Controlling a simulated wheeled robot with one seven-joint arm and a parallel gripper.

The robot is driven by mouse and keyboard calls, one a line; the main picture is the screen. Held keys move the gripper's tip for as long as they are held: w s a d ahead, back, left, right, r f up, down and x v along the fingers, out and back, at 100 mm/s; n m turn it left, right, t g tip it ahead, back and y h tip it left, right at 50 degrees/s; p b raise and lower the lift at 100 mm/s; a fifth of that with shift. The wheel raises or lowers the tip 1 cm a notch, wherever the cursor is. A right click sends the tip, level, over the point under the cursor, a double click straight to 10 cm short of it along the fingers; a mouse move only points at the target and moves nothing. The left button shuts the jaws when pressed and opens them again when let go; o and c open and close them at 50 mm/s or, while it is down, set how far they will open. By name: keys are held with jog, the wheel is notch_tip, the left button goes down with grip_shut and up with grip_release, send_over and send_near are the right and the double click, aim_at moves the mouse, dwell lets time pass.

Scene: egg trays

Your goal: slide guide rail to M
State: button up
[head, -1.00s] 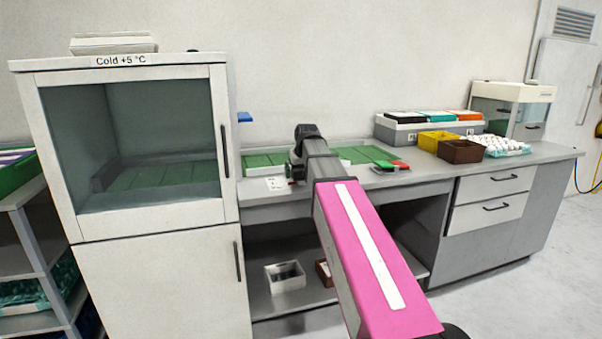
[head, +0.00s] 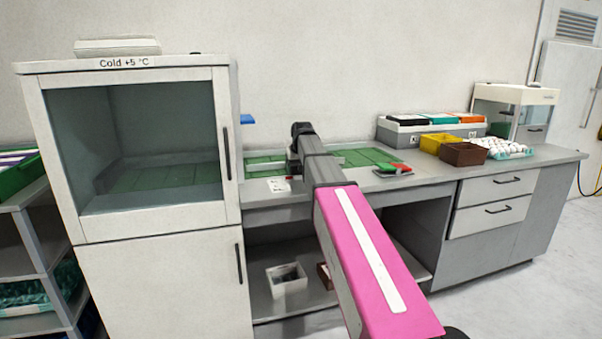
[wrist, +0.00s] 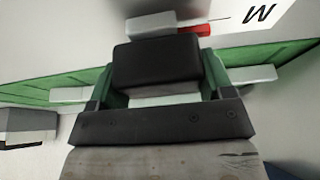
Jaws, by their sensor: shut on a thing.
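My gripper (wrist: 158,88) is shut on a black block (wrist: 155,62) that fills the middle of the wrist view, apparently the guide rail's grip. A pale strip shows behind it, and a small red mark (wrist: 200,30) sits just beyond it. A white card with a black letter M (wrist: 259,13) lies at the upper right of the wrist view, to the right of the red mark. In the head view my forearm reaches over the counter and mostly hides the gripper and rail. The white card (head: 278,185) lies at the counter's front edge, left of my arm.
Green panels (head: 365,157) lie along the back of the counter. A red and green item (head: 392,169) is right of my arm. Yellow (head: 440,143) and brown (head: 463,154) boxes and an egg tray (head: 508,149) stand farther right. The cold cabinet (head: 232,150) stands close on the left.

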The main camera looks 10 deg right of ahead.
jog(key=shift+w, duration=0.3)
jog(key=o, duration=1.3)
jog(key=shift+s+r, duration=0.1)
jog(key=v, duration=1)
jog(key=shift+r, duration=0.25)
jog(key=shift+s, duration=0.15)
